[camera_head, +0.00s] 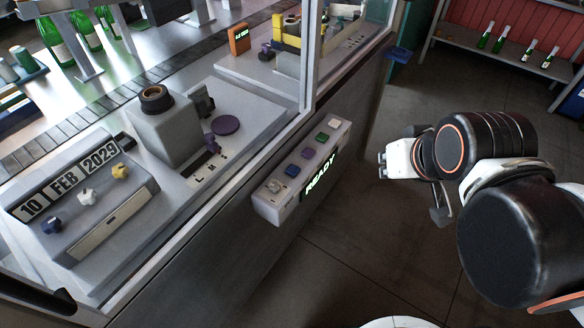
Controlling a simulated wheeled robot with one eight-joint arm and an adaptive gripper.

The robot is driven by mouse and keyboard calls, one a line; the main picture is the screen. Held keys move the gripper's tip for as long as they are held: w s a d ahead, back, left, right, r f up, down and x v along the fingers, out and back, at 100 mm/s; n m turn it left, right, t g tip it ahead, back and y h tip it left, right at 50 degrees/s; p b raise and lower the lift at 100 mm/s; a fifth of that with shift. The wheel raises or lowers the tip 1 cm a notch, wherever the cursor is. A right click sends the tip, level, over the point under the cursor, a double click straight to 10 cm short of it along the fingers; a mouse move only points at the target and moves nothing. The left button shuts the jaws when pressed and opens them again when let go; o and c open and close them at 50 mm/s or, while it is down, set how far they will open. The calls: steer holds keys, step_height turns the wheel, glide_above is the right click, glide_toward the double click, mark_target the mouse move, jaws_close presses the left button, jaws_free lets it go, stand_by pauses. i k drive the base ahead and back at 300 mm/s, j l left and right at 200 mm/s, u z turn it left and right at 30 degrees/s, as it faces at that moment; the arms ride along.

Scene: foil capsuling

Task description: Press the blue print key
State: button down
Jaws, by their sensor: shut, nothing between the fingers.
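The blue key (292,170) is on top of a pale key box (268,208) fixed to the front of the machine. It is in a row with a purple key (308,153), a green key (321,137) and a white key (335,123). A pale knob-like piece (274,186) is at the row's near end. The box's front face shows a lit "READY" display (320,174). My gripper (383,159) is to the right of the box, apart from it, pointing left. It is shut and empty; its fingertips are small in view.
A date panel (66,184) reading "10 FEB 2029" has blue, white and yellow knobs below it. A window frame post (308,60) rises behind the box. Green bottles (485,36) stand on a far shelf. Open floor (350,235) is between box and arm.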

mark_target(292, 170)
steer(key=i+l+u, duration=0.2)
steer(key=l+u, duration=0.25)
steer(key=i+l+u, duration=0.1)
steer(key=l+u, duration=1.3)
steer(key=k+l+u, duration=0.15)
steer(key=l+u, duration=0.35)
steer(key=l, duration=0.1)
